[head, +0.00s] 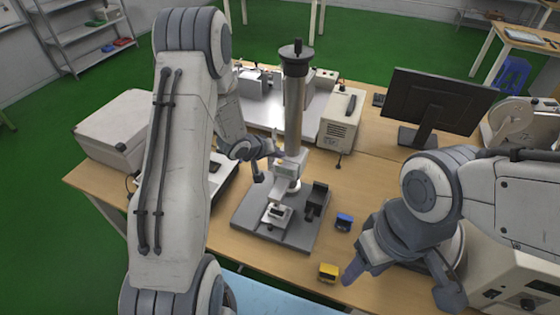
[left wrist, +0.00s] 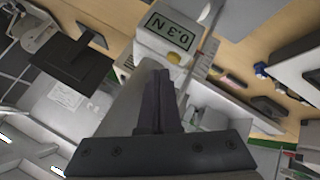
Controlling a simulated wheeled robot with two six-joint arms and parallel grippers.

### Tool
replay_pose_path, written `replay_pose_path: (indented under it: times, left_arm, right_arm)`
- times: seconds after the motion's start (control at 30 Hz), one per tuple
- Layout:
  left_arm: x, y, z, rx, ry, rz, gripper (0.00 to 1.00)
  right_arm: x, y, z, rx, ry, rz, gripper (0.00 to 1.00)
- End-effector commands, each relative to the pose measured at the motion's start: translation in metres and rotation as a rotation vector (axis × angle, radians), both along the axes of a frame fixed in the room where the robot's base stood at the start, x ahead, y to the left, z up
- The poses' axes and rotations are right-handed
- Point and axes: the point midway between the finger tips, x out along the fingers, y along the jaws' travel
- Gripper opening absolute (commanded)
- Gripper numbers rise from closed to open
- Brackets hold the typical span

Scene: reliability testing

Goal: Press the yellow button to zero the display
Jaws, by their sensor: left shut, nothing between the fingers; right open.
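The force gauge (head: 289,166) is mounted on the grey column (head: 294,110) of the test stand. In the left wrist view its display (left wrist: 169,33) reads 0.3 N, and the round yellow button (left wrist: 174,57) sits on its face beside the display. My left gripper (head: 276,154) is shut and empty, with its fingertips close to the gauge. In the left wrist view its fingertips (left wrist: 160,73) appear just below the button; I cannot tell whether they touch the gauge. My right gripper (head: 400,288) is open and empty over the table's front right.
The stand's dark base (head: 250,229) rests on the wooden table. A blue block (head: 344,222) and a yellow block (head: 328,272) lie right of it. A monitor (head: 437,99) and a beige box (head: 341,118) stand behind. The tabletop between the base and the monitor is mostly clear.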

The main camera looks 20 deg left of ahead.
Motion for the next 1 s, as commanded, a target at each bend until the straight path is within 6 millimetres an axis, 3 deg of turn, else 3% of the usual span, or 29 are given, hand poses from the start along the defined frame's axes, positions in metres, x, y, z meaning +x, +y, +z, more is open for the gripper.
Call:
replay_pose_path:
  times: [1.0]
  left_arm:
    - [0.0, -0.0001, -0.0084, 0.0, 0.0, 0.0, 0.0]
  right_arm:
    - [0.0, 0.0, -0.0024, 0.0, 0.0, 0.0, 0.53]
